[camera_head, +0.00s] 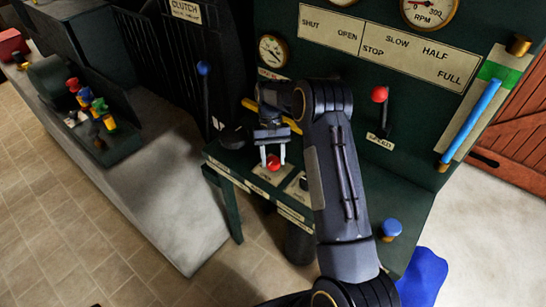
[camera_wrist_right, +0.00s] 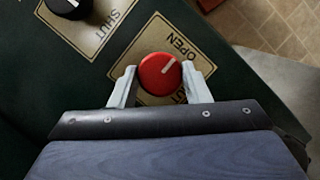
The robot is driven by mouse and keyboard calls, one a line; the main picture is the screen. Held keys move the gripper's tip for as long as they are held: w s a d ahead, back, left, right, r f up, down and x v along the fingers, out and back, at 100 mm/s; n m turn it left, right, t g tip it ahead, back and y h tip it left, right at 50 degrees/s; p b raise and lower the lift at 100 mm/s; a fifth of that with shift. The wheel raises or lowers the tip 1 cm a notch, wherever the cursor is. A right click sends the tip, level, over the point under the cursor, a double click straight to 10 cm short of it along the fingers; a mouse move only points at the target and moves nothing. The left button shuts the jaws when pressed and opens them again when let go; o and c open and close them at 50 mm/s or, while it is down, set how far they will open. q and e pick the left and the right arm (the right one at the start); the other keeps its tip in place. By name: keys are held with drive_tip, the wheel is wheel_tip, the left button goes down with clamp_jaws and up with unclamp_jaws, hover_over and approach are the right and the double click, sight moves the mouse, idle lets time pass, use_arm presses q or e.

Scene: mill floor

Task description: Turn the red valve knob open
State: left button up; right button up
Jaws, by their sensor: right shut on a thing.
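The red valve knob (camera_head: 273,163) sits on the dark green sloped console, below my right gripper. In the right wrist view the round red knob (camera_wrist_right: 160,73) has a white pointer line aimed up and to the right, toward the word OPEN on its cream label plate (camera_wrist_right: 190,50). My right gripper (camera_head: 272,158) has its two pale fingers on either side of the knob, shut on it; the fingers also show in the right wrist view (camera_wrist_right: 160,86). My left gripper is not in view.
A black knob (camera_wrist_right: 68,8) on a SHUT plate is beside it. A red-tipped lever (camera_head: 380,94), a blue-tipped lever (camera_head: 203,69) and a blue knob (camera_head: 392,228) stand nearby. Gauges and a label board (camera_head: 380,45) are on the panel behind. Tile floor lies left.

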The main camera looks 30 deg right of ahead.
idle(0.3)
drive_tip(key=o, duration=1)
drive_tip(key=v, duration=0.7)
drive_tip(key=shift+w+r+b, duration=0.15)
drive_tip(key=shift+r+b, duration=0.2)
